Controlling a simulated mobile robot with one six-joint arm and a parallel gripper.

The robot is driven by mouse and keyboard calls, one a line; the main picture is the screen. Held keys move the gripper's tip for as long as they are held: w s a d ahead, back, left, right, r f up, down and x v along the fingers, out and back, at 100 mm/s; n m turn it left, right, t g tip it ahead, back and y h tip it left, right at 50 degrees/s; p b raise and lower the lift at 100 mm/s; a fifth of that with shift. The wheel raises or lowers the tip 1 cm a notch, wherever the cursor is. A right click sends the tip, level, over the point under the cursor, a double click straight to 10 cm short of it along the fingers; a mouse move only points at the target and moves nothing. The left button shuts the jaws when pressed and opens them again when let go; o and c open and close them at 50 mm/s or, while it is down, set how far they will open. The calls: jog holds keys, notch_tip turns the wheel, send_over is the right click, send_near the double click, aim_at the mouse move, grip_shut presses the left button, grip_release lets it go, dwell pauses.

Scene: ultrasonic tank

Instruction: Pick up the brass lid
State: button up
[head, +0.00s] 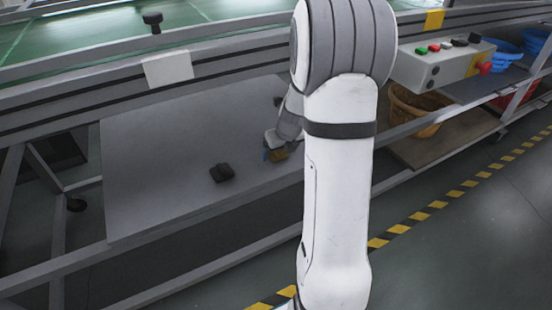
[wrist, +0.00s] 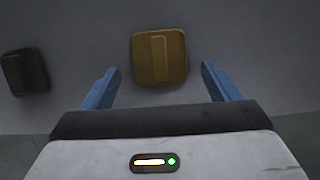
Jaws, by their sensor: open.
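The brass lid (wrist: 150,62) is a rounded square with a raised bar across its top. It lies on a grey surface, upper middle of the wrist view. In the head view a small part of the lid (head: 277,155) shows beside my arm. My gripper (wrist: 157,80) is open, its two blue fingers apart on either side of the lid's near edge in the picture. I cannot tell whether either finger touches it. In the head view my gripper (head: 270,150) is small and partly hidden by my own arm.
A dark block (head: 222,172) lies on the grey shelf (head: 150,190), left of the lid; it also shows in the wrist view (wrist: 25,72). A frame rail runs along the shelf's front. A control box (head: 440,62) and a brown basket (head: 418,108) are at right.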

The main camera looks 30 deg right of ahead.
jog(key=shift+w+f, duration=0.2)
jog(key=shift+f, duration=0.2)
jog(key=shift+r, duration=0.1)
jog(key=c, duration=1.3)
